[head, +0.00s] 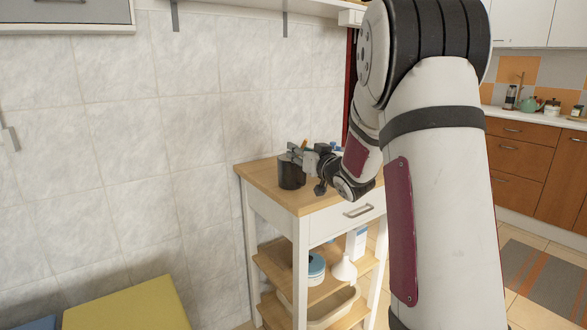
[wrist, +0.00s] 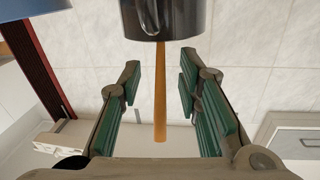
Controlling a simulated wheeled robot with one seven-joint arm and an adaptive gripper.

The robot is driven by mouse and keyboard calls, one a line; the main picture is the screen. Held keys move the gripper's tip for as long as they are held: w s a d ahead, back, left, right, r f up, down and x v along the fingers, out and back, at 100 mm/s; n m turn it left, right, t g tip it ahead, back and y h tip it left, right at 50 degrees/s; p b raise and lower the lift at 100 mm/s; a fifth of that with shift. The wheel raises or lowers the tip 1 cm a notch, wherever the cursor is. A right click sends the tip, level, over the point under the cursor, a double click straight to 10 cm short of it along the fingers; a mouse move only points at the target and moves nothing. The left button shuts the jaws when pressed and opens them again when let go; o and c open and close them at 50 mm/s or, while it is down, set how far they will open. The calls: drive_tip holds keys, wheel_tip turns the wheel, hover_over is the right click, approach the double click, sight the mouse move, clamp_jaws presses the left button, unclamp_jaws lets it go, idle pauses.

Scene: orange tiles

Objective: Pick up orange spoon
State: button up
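The orange spoon (wrist: 160,100) shows in the wrist view as a thin straight orange-brown handle sticking out of a black pot (wrist: 165,16). Its other end is hidden inside the pot. My gripper (wrist: 159,82) is open, with one green-padded finger on each side of the handle and clear gaps on both sides. In the head view the black pot (head: 292,174) stands on a wooden-topped cart. A small orange tip of the spoon (head: 304,144) shows above it. My gripper (head: 302,155) is at the pot's rim, partly hidden by my own arm.
The white cart (head: 262,172) has lower shelves holding a blue-lidded tin (head: 316,266), a white funnel-like item (head: 344,268) and a tray. A tiled wall (head: 190,110) stands close behind. A yellow surface (head: 130,305) is at the lower left. Brown kitchen cabinets (head: 519,170) are far right.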

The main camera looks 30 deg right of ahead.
clamp_jaws()
